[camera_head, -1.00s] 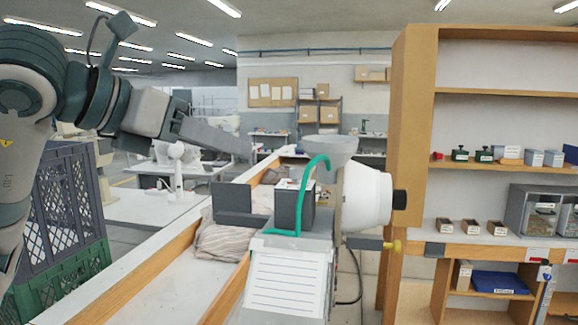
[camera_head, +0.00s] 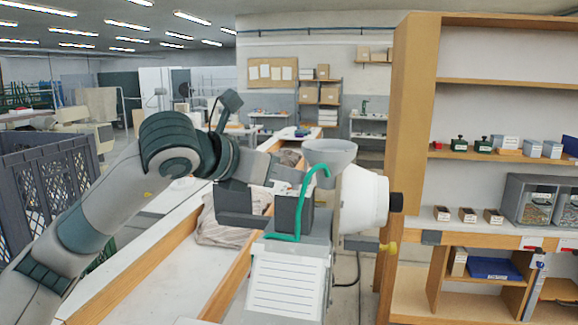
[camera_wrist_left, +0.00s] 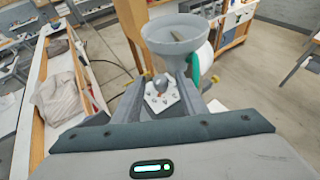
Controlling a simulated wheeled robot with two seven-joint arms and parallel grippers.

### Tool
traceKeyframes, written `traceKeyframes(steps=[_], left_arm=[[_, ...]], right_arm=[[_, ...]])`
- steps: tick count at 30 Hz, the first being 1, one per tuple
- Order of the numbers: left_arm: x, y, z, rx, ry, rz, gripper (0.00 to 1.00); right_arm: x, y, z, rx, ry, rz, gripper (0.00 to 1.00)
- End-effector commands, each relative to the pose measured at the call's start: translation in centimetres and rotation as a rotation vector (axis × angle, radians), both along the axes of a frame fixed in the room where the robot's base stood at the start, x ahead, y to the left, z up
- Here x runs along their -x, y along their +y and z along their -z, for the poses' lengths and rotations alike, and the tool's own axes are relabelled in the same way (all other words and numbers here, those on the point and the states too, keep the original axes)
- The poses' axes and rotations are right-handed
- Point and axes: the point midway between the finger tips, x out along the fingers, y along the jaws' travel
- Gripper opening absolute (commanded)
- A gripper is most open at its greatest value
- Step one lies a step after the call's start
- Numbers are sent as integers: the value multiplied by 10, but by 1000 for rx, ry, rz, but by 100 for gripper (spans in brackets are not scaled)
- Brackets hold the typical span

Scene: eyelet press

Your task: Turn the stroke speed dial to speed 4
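The eyelet press (camera_head: 290,270) stands at the centre, with a grey funnel (camera_head: 330,150) on top, a white round housing (camera_head: 365,197) and a green curved bar (camera_head: 303,195). The stroke speed dial (camera_wrist_left: 160,86) shows in the left wrist view as a small grey knob on a white plate (camera_wrist_left: 162,102) with dark marks. Its setting is too small to read. My left gripper (camera_wrist_left: 161,88) is open, with one finger on each side of the knob; contact is not clear. In the head view my left gripper (camera_head: 268,186) is over the press top and hides the dial. My right gripper is out of view.
A wooden shelf unit (camera_head: 410,120) with small boxes stands at the right. A long wood-edged bench (camera_head: 150,285) with a crumpled cloth (camera_head: 222,228) runs left of the press. Dark crates (camera_head: 60,175) stand at the far left. The funnel rises close beside the gripper.

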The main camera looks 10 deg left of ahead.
Motion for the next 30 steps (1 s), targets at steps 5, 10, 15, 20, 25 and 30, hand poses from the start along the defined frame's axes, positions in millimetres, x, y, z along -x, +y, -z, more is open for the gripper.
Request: traceKeyframes(steps=[5,10,15,20,25,30], left_arm=[[-6,-3,3,0,0,-1,38],[-6,-4,3,-1,0,0,38],[-6,-4,3,-1,-1,-1,22],[-6,-4,3,-1,0,0,0],[-6,-4,4,-1,-2,-4,0],[-5,-5,5,0,-2,-23,0]], right_arm=[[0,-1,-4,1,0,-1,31],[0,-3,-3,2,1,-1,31],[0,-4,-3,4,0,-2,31],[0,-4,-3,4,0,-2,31],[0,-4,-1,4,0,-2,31],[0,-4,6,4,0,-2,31]])
